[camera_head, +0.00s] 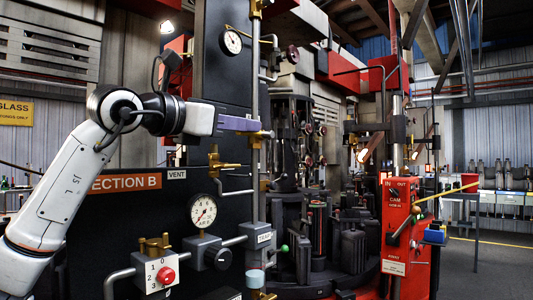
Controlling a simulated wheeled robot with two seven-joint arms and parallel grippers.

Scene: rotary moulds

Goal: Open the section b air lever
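My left arm comes in from the left, and its gripper (258,126) reaches right to a vertical pipe (255,80). The gripper is seen side-on, its fingertips at or in front of a brass valve fitting (262,135) on that pipe. I cannot tell whether they touch it or whether they are open or shut. An orange sign reading "ECTION B" (125,183), its left end hidden by my arm, is on the dark panel. Another brass valve (220,163) sits right of the VENT label (177,174). Which is the air lever is unclear. My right gripper is not in view.
A pressure gauge (203,211), a grey box with a red knob (163,274) and pipes stick out below the gripper. A green-knobbed lever (284,248) is at lower middle.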

